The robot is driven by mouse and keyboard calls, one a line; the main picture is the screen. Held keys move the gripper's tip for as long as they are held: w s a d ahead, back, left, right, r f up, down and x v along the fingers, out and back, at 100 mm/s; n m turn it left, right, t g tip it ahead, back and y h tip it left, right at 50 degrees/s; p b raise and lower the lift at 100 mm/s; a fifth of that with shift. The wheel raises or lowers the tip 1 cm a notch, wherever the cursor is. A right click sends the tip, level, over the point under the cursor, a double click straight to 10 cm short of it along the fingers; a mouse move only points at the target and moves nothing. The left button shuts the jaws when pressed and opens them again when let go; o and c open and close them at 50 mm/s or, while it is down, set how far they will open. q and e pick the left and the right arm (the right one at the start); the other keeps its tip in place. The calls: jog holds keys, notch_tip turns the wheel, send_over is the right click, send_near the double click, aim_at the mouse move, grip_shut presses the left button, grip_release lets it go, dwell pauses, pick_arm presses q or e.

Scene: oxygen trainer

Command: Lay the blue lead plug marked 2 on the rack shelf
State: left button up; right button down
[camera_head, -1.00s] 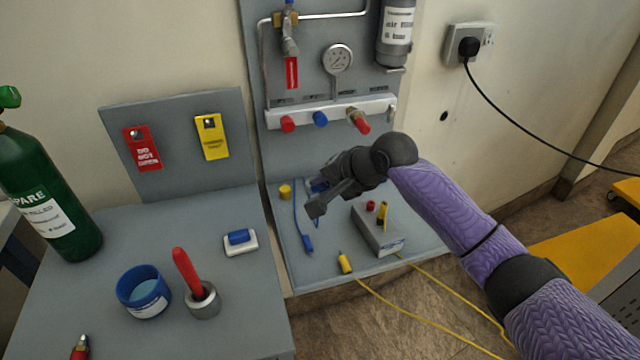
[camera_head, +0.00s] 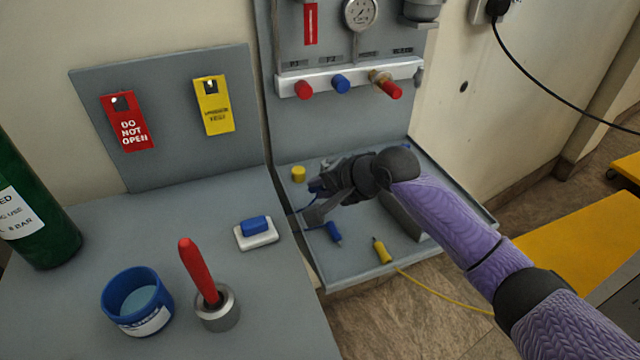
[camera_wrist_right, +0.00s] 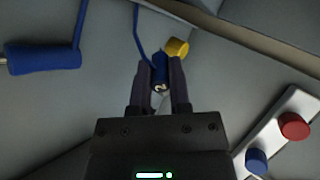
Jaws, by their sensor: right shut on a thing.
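The blue lead plug marked 2 (camera_wrist_right: 160,72) is between the fingertips of my right gripper (camera_wrist_right: 161,85) in the right wrist view, its white 2 facing the camera. My right gripper (camera_head: 316,203) is shut on it, low over the grey rack shelf (camera_head: 352,268) in the head view. The arm and fingers mostly hide the plug there. I cannot tell whether the plug touches the shelf. Another blue plug (camera_head: 333,232) lies on the shelf just in front of the gripper; it also shows in the wrist view (camera_wrist_right: 42,57). My left gripper is not in view.
A yellow cap (camera_head: 298,173) stands behind the gripper. A yellow plug (camera_head: 381,251) lies near the shelf's front edge. A grey box (camera_head: 402,217) is partly behind my arm. The bench at left holds a blue tub (camera_head: 136,300) and a red-handled tool (camera_head: 196,268).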

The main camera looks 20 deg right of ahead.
jog(key=shift+f+b, duration=0.4)
jog(key=shift+f, duration=0.45)
jog(key=shift+r, duration=0.15)
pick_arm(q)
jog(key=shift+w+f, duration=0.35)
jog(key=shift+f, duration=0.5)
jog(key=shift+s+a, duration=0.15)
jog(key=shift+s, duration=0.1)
pick_arm(e)
jog(key=shift+f, duration=0.45)
jog(key=shift+c, duration=2.4)
grip_release()
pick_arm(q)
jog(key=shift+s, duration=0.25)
pick_arm(e)
jog(key=shift+f, duration=0.15)
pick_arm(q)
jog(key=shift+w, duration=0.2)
